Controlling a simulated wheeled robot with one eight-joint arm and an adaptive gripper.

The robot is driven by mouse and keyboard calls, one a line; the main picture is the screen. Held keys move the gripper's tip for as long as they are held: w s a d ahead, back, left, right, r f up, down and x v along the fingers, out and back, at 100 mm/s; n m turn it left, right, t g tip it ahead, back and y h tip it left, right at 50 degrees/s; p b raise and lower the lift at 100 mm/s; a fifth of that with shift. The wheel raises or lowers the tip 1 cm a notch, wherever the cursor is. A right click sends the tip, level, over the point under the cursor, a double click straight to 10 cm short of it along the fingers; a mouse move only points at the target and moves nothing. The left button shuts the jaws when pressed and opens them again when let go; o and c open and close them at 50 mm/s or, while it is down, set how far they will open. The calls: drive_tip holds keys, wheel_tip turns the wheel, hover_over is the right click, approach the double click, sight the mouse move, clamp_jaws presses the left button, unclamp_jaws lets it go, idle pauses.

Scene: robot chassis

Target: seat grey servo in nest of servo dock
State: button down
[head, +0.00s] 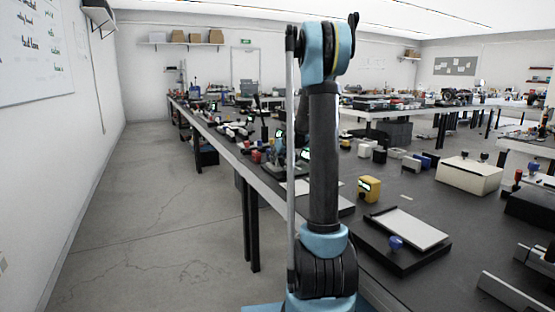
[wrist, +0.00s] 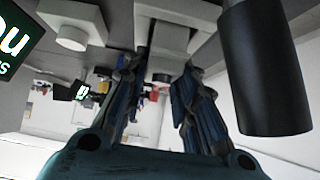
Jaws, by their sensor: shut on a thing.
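In the wrist view my gripper (wrist: 163,70) is shut on a light grey block, which looks like the grey servo (wrist: 168,62). The servo sits between the two blue-black fingers. A pale grey stepped form (wrist: 185,12) lies just beyond and against it in the picture; it may be part of the servo dock, but I cannot tell. The nest is not clearly seen, and I cannot tell whether the servo touches it. In the head view my own arm covers the middle, and neither the gripper nor the servo can be made out.
In the wrist view a dark cylinder (wrist: 265,75) stands close at right; a lit display (wrist: 15,42) and a pale knob-like part (wrist: 72,25) are at left. In the head view the dark bench holds a yellow block (head: 369,188), a tray (head: 395,262) and a cream box (head: 468,177).

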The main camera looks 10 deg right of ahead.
drive_tip(key=shift+f, duration=0.5)
drive_tip(key=c, duration=1.3)
unclamp_jaws()
drive_tip(key=shift+r, duration=0.1)
drive_tip(key=shift+r, duration=0.25)
drive_tip(key=v, duration=1.2)
drive_tip(key=shift+r, duration=0.3)
